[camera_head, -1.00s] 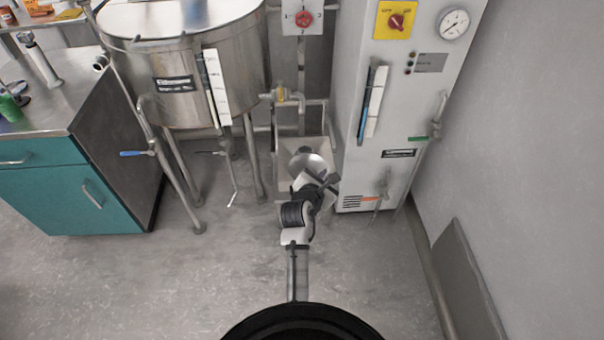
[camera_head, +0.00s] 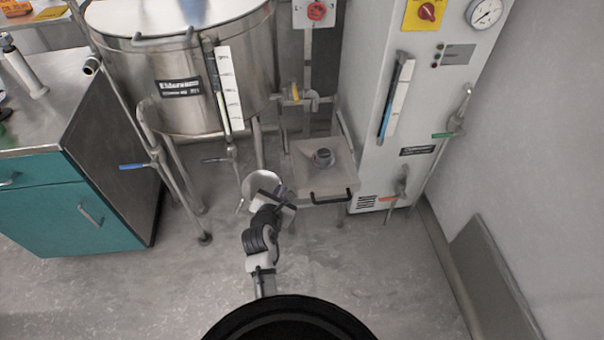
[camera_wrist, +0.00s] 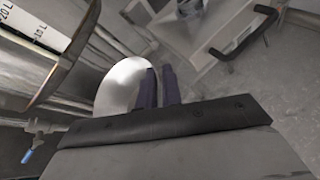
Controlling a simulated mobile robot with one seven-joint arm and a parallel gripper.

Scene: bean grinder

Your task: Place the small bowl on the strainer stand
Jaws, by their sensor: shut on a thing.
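The small bowl (camera_head: 259,187) is pale and shiny. My gripper (camera_head: 277,194) is shut on it, and in the wrist view the two dark fingers (camera_wrist: 158,87) meet the right side of the bowl (camera_wrist: 119,86). The bowl is held tilted in the air. In the head view the bowl is left of and nearer than this stand. Part of the stand (camera_wrist: 197,22) shows at the top of the wrist view.
A steel drum (camera_head: 187,105) on legs with valve levers stands left of the stand. A tall white machine (camera_head: 395,150) stands close on its right. A black handle (camera_head: 330,197) sticks out at the stand's front. A teal cabinet (camera_head: 85,215) is at left. The floor in front is clear.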

